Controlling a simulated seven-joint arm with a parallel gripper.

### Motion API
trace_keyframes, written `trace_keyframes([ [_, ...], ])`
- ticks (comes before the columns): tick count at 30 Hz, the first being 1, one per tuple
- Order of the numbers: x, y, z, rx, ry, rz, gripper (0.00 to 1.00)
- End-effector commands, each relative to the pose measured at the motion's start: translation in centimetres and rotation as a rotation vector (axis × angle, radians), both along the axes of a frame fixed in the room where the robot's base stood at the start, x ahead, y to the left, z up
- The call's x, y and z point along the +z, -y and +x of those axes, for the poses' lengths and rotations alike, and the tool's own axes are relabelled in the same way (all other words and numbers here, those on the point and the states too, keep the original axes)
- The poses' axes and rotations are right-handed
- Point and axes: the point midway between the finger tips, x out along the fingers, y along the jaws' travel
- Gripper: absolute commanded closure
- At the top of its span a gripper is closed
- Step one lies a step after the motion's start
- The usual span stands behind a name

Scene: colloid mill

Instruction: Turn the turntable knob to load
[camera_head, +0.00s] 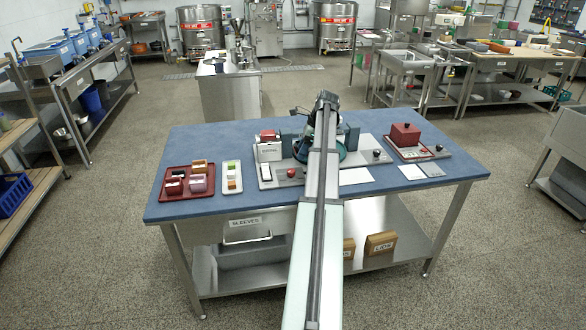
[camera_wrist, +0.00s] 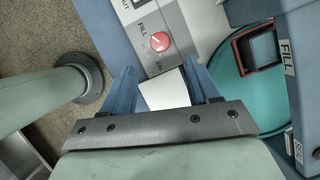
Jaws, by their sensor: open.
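The red turntable knob (camera_wrist: 159,41) sits on a grey panel in the wrist view, with a small light pointer mark on it. The word FILL reads beside it; the other labels are too small or partly hidden to read surely. Which label the pointer faces I cannot tell. In the head view the knob (camera_head: 291,172) is a small red dot at the front left of the machine. My gripper (camera_wrist: 158,67) is open, its two blue fingers spread just short of the knob. Nothing is between the fingertips. The teal turntable (camera_wrist: 232,88) lies to the right in the wrist view.
A red-framed holder (camera_wrist: 254,46) and a block labelled FILL stand at the turntable. On the blue table (camera_head: 230,142), a dark red tray (camera_head: 187,194) and a white tray (camera_head: 232,191) stand left. A red-lidded box (camera_head: 405,135) stands right.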

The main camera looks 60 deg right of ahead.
Motion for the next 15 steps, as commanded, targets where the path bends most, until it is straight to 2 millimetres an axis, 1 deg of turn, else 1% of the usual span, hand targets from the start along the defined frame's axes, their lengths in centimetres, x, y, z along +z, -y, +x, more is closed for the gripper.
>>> trace_keyframes([
  [1,-1.0,-0.3,0.3,0.002,-0.001,0.002,0.4],
  [6,-3.7,-0.9,1.3,0.002,-0.001,0.001,0.4],
  [12,-6.6,-1.4,2.4,0.002,0.0,0.0,0.4],
  [15,-7.5,-1.6,2.8,0.002,0.0,0.0,0.4],
])
